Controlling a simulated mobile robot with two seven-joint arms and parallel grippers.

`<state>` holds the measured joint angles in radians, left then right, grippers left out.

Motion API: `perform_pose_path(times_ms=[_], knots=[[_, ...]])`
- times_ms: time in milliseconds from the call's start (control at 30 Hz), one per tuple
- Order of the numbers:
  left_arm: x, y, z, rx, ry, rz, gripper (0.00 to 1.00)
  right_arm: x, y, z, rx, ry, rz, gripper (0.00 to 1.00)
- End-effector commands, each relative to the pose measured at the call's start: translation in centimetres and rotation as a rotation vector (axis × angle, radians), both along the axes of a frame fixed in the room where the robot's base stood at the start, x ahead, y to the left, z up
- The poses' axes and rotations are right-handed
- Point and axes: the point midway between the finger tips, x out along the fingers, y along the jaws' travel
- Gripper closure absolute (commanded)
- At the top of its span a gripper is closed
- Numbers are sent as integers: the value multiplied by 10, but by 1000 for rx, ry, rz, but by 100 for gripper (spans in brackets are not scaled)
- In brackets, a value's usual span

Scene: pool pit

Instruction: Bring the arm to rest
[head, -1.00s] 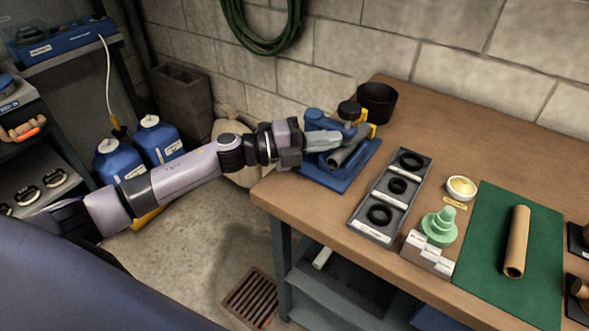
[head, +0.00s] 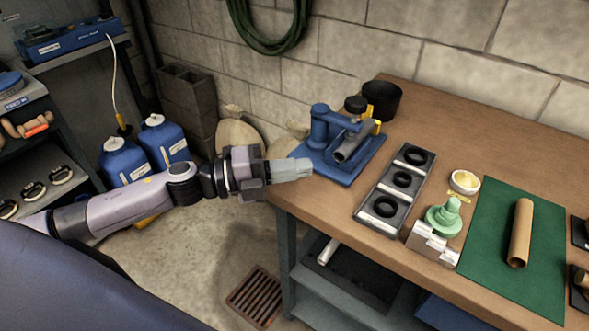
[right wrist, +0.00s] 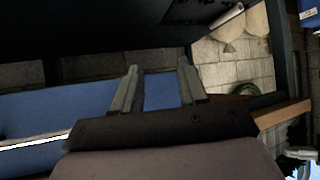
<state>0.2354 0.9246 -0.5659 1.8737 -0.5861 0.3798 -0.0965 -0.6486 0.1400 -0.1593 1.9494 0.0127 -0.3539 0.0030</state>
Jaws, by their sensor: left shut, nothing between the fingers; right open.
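My left arm (head: 128,205) reaches in from the left in the head view. My left gripper (head: 308,168) is shut and empty. A blue surface lies behind the fingers. My right arm does not show in the head view.
The wooden workbench (head: 450,130) holds a tray (head: 372,222) of black rings, a green stepped cone (head: 444,216), a small yellow-filled bowl (head: 465,181) and a green mat (head: 490,255) with a brown tube (head: 520,232). Blue jugs (head: 123,160) stand behind my left arm. A floor drain (head: 254,296) lies below.

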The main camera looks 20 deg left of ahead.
Motion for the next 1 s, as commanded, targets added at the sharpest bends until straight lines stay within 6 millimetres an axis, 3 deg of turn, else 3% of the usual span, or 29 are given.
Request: perform_pose_path(times_ms=[667,833,1000], knots=[[-2,-2,0,-23,11,20,100,0,0,-1,0,0,0,57],[3,-7,1,-165,97,177,100,0,0,-1,0,0,0,57],[5,3,-11,-365,284,444,100,0,0,-1,1,0,-1,57]])
